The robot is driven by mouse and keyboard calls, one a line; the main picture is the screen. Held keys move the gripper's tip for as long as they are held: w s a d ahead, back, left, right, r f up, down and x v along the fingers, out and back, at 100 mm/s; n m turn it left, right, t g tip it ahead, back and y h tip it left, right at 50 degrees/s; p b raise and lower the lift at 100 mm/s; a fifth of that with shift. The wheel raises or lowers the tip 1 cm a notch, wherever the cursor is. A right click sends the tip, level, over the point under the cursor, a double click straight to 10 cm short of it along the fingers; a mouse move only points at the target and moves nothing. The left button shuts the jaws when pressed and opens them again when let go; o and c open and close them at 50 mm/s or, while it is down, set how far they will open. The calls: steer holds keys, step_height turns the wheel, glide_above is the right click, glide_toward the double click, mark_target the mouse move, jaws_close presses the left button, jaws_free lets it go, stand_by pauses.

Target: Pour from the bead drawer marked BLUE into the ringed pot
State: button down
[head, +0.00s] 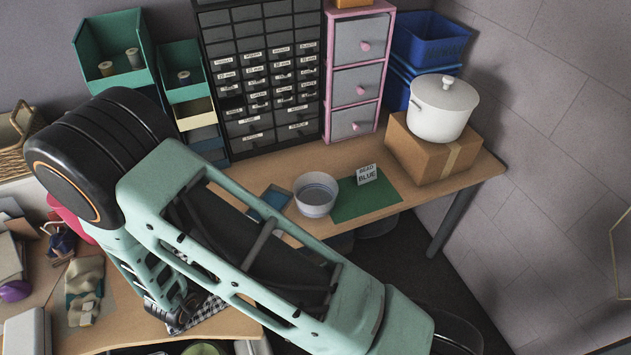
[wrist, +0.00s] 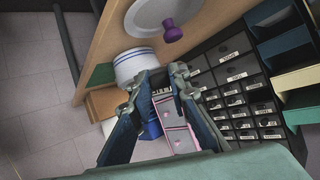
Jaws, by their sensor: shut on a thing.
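The ringed pot (head: 316,205), a white round pot with blue rings, stands on the back table. It also shows in the wrist view (wrist: 133,66), beyond my fingertips and apart from them. A card reading BEAD BLUE (head: 367,174) stands on a green mat (head: 365,202) right of the pot. No drawer is visible on the mat.
A dark labelled drawer cabinet (head: 238,77) and a pink chest (head: 355,53) stand behind the pot. A lidded white pot (head: 441,115) sits on a cardboard box (head: 410,152) at right.

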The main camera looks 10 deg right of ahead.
steer(key=shift+d+r, duration=0.15)
steer(key=shift+r, duration=0.25)
steer(key=shift+w+d+r, duration=0.1)
steer(key=shift+d+r, duration=0.05)
steer(key=shift+r, duration=0.05)
steer(key=shift+r+p, duration=0.15)
steer(key=shift+p, duration=0.15)
steer(key=shift+r, duration=0.1)
steer(key=shift+w+d+r+g+y, duration=0.1)
steer(key=shift+d+r+g+y, duration=0.05)
steer(key=shift+r+g+y, duration=0.15)
steer(key=shift+d+p, duration=0.1)
steer(key=shift+p, duration=0.25)
steer(key=shift+w+d+r, duration=0.1)
steer(key=shift+w+r, duration=0.05)
steer(key=shift+r, duration=0.2)
steer(key=shift+d+r+p, duration=0.1)
steer(key=shift+r+p, duration=0.05)
steer(key=shift+p, duration=0.15)
